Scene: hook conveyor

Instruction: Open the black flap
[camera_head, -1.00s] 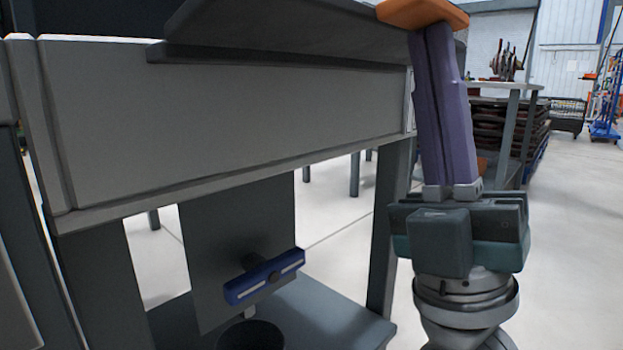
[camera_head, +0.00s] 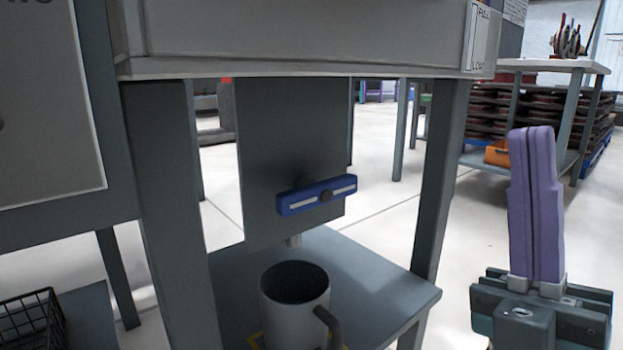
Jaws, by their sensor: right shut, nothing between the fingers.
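My right gripper (camera_head: 533,135) is at the right of the view, pointing up. Its two purple fingers are pressed together with nothing between them. It is clear of the grey bench (camera_head: 300,38) and touches nothing that I can see. The dark slab with the orange end, which may be the black flap, is out of view now, so I cannot tell its position. A dark grey plate (camera_head: 265,140) hangs below the bench and carries a blue bar (camera_head: 300,200) with a pale slot. My left gripper is not in view.
A bench leg (camera_head: 437,180) stands left of my right gripper.

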